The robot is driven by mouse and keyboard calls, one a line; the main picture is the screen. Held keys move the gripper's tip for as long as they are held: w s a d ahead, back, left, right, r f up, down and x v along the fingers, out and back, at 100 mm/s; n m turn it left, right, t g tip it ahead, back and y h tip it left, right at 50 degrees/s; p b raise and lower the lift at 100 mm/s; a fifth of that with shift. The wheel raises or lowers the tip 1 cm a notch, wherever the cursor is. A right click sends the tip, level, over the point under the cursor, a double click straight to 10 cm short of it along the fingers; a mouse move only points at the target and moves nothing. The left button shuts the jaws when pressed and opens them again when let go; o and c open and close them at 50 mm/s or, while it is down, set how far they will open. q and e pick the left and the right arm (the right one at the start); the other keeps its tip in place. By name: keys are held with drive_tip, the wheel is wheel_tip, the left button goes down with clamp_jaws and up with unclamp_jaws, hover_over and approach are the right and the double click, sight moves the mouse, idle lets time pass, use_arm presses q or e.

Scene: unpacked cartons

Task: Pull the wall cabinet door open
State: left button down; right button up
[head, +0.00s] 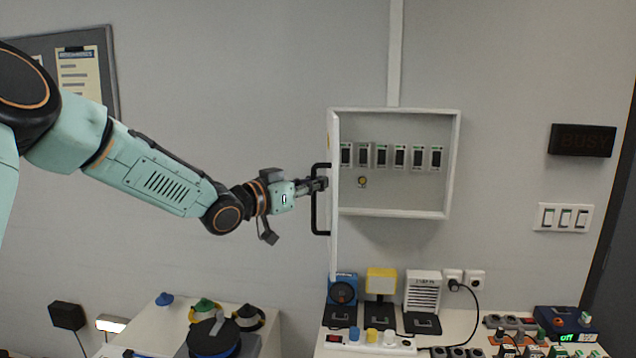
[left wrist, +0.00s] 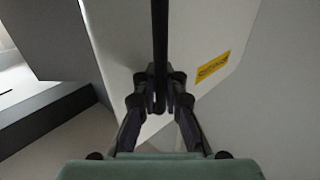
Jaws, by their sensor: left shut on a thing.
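The wall cabinet (head: 452,165) is a white box on the grey wall, with several small dark modules and a round yellow-ringed part inside. Its door (head: 334,255) stands swung out at the left side, seen nearly edge-on in the head view. The black bar handle (head: 315,215) is on the door's left-facing side. My left gripper (head: 322,184) is shut on the handle. In the left wrist view the gripper (left wrist: 160,100) has its fingers on both sides of the handle bar (left wrist: 160,40), in front of the white door panel (left wrist: 110,40) with a yellow label. My right gripper is not in view.
Below the cabinet is a bench (head: 380,345) with a blue device (head: 342,290), a yellow one (head: 381,282) and a white one (head: 422,290). A white box (head: 170,325) with small coloured parts stands left of it. Wall switches (head: 563,217) are at right.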

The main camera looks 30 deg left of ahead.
use_arm(q)
drive_tip(key=shift+d+f, duration=0.2)
drive_tip(key=shift+d, duration=0.15)
drive_tip(key=shift+s+a, duration=0.15)
drive_tip(key=shift+a, duration=0.3)
drive_tip(key=shift+d, duration=0.25)
drive_tip(key=c, duration=1.8)
unclamp_jaws()
drive_tip(key=shift+d, duration=0.1)
drive_tip(key=shift+c, duration=0.2)
drive_tip(key=shift+o, duration=0.6)
drive_tip(key=shift+d+r, duration=0.1)
drive_tip(key=shift+s+r, duration=0.15)
drive_tip(key=shift+r, duration=0.05)
drive_tip(key=shift+a, duration=0.45)
drive_tip(key=v, duration=0.6)
drive_tip(key=shift+s, duration=0.35)
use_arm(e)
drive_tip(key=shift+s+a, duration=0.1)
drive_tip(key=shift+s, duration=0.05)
